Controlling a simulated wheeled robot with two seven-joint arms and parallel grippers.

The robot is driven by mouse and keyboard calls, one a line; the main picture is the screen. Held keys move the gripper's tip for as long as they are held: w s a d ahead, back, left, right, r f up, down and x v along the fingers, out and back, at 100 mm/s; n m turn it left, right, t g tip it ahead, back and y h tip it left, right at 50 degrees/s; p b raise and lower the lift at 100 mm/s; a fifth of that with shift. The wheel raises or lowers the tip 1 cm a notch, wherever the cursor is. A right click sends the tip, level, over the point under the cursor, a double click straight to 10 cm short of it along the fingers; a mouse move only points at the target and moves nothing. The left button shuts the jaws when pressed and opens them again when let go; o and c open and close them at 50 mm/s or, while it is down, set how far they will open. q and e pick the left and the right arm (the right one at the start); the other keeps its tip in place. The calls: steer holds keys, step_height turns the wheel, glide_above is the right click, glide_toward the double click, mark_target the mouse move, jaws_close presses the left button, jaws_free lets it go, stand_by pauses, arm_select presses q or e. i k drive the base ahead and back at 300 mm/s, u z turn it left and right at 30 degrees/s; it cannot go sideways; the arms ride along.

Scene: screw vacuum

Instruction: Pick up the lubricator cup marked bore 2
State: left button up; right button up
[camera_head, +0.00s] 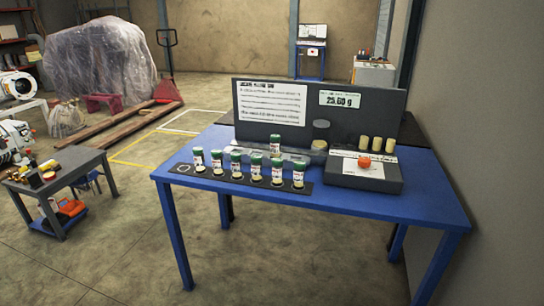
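Several small lubricator cups with green caps, white labels and pale lower parts stand upright in a row on a black strip (222,182) along the blue table's front left. They run from the leftmost cup (198,158) to the rightmost cup (298,174). One similar cup (275,145) stands behind the row. The label markings are too small to read, so I cannot tell which cup is bore 2. A ringed spot (183,168) at the strip's left end is empty. Neither of my grippers is in view.
The blue table (385,205) has a dark back panel with a text sheet (271,103) and a "25.60 g" display (340,99). A dark box (364,171) with an orange knob stands at right, near several pale cylinders (376,144). The table's front right is clear.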

mark_target(274, 139)
steer(key=u, duration=0.7)
steer(key=i, duration=0.8)
steer(key=u, duration=0.7)
steer(key=i, duration=1.1)
steer(key=z, duration=0.35)
